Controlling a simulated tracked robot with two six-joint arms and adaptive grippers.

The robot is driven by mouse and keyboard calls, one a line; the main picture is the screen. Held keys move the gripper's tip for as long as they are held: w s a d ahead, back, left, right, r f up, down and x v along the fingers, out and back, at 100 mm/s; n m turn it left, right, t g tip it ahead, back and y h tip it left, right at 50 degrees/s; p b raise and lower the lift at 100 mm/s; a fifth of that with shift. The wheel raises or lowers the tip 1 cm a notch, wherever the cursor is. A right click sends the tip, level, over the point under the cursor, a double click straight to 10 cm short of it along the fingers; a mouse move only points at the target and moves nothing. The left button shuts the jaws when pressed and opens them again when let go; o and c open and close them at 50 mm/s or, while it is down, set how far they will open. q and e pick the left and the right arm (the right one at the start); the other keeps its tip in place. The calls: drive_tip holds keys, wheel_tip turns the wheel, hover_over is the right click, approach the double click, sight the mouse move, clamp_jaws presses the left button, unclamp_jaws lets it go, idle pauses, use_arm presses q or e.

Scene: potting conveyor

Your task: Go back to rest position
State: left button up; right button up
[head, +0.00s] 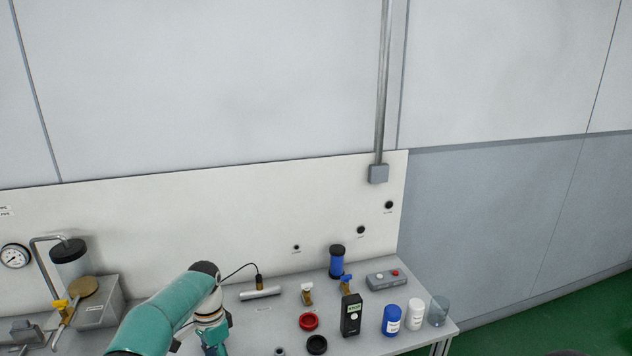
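My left arm, teal with pale joint rings, comes in from the bottom left over the workbench (266,319). Its wrist points down at the bottom edge, in front of the bench. The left gripper's fingers are below the frame and cannot be seen. My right gripper is not in view; only a small dark shape shows at the bottom edge on the right, and I cannot tell what it is.
On the bench are a metal cylinder (260,293), red ring (308,321), black ring (317,344), black meter (351,315), blue bottle (391,320), white bottle (415,314), glass beaker (438,311) and grey switch box (388,279). A wall panel (220,225) stands behind. Green floor (520,328) is clear at right.

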use_arm(q)
drive_tip(key=s+d+f+n+g+h, duration=0.1)
drive_tip(key=s+d+f, duration=0.1)
drive_tip(key=s+f, duration=0.55)
drive_tip(key=s+d+f+n+g+h, duration=0.1)
drive_tip(key=s+d+f, duration=0.2)
drive_tip(key=s+f, duration=0.4)
drive_tip(key=s+d+f+n+t, duration=0.1)
drive_tip(key=s+n, duration=0.3)
drive_tip(key=s, duration=0.4)
drive_tip(key=s+d+f+n+t+h, duration=0.1)
drive_tip(key=s+d+n+t, duration=0.2)
drive_tip(key=s, duration=0.5)
drive_tip(key=shift+d+f+n+t+h, duration=0.15)
drive_tip(key=shift+d+n+t+h, duration=0.15)
drive_tip(key=shift+d+n, duration=0.5)
